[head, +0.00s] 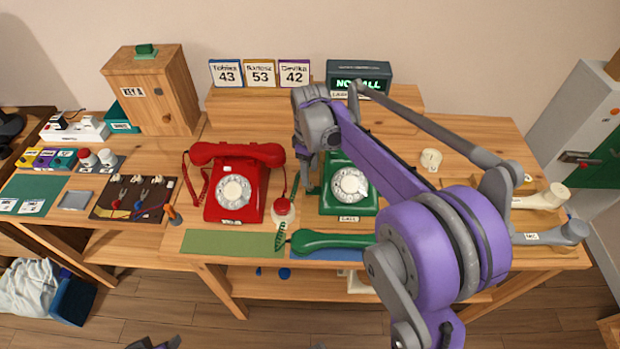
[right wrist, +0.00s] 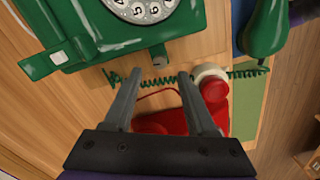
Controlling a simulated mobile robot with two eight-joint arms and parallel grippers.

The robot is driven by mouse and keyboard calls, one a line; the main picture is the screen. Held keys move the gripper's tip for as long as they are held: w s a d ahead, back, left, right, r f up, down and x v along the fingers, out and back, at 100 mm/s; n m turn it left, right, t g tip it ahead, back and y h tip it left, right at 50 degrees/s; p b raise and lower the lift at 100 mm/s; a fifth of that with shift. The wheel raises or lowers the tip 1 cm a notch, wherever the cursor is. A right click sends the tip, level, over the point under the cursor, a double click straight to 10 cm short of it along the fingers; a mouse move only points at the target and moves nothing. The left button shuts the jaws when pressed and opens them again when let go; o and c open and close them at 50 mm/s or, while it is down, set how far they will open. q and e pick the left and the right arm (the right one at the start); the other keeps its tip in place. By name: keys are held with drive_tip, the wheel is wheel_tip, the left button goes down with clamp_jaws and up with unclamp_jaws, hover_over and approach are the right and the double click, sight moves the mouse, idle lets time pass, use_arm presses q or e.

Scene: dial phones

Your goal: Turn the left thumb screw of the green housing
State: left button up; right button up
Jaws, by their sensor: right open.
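The green telephone housing (head: 350,195) with a pale dial stands right of the red telephone. In the right wrist view the housing (right wrist: 90,22) fills the top, with a green tab on its near side. A small grey thumb screw (right wrist: 159,58) sticks out at this tab. My right gripper (right wrist: 159,76) is open and empty, its fingertips on either side of the screw's line and apparently short of it. In the head view the right gripper (head: 308,186) is at the housing's left side, partly hidden by my arm. A dark fragment at the bottom edge may be my left gripper (head: 155,344).
The red telephone (head: 235,185) stands to the left. The green handset (head: 330,240) lies in front, with a coiled green cord (right wrist: 150,82) near the fingertips.

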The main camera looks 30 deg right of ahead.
wheel_tip(320, 180, up, 6)
drive_tip(key=shift+f, duration=0.1)
idle(0.5)
